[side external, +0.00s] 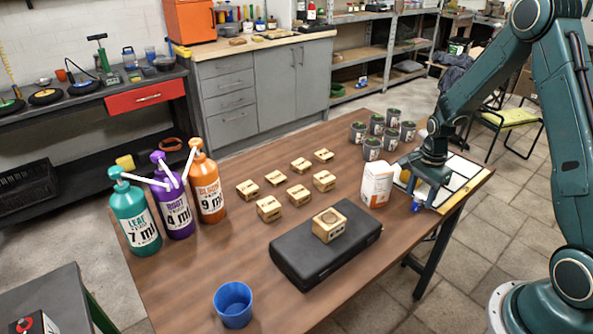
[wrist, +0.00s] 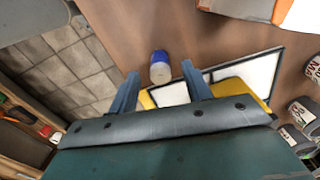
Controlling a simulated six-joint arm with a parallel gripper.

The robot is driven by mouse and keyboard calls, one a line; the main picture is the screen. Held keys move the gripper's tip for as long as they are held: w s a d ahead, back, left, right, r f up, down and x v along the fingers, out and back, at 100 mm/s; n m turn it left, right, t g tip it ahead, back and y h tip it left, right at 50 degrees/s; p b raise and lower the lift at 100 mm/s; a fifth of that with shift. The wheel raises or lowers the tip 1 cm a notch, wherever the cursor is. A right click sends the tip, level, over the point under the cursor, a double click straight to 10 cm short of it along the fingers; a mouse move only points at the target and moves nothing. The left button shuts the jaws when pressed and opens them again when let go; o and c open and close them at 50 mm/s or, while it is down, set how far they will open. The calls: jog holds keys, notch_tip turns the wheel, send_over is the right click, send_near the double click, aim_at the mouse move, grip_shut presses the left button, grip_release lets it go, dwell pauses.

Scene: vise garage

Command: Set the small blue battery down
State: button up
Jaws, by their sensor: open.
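The small blue battery (wrist: 160,66), blue with a pale end, shows between and just beyond my fingertips in the wrist view. In the side view a bit of its blue (side external: 416,206) shows low by my gripper (side external: 421,196), near the right end of the table. My gripper is open, with a finger on either side of the battery and gaps visible in the wrist view. I cannot tell whether the battery rests fully on the table. A tray with white panels and yellow parts (side external: 460,173) lies beside and under my gripper.
A black case (side external: 300,262) carries a wooden block (side external: 330,226). Pump bottles (side external: 208,185), wooden blocks and a blue cup (side external: 233,304) stand farther left. The table edge is close.

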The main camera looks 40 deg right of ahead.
aim_at(420, 196)
jog(key=shift+f, duration=1.1)
grip_shut()
jog(key=shift+r, duration=0.1)
notch_tip(420, 196, up, 20)
dwell(0.5)
dwell(0.5)
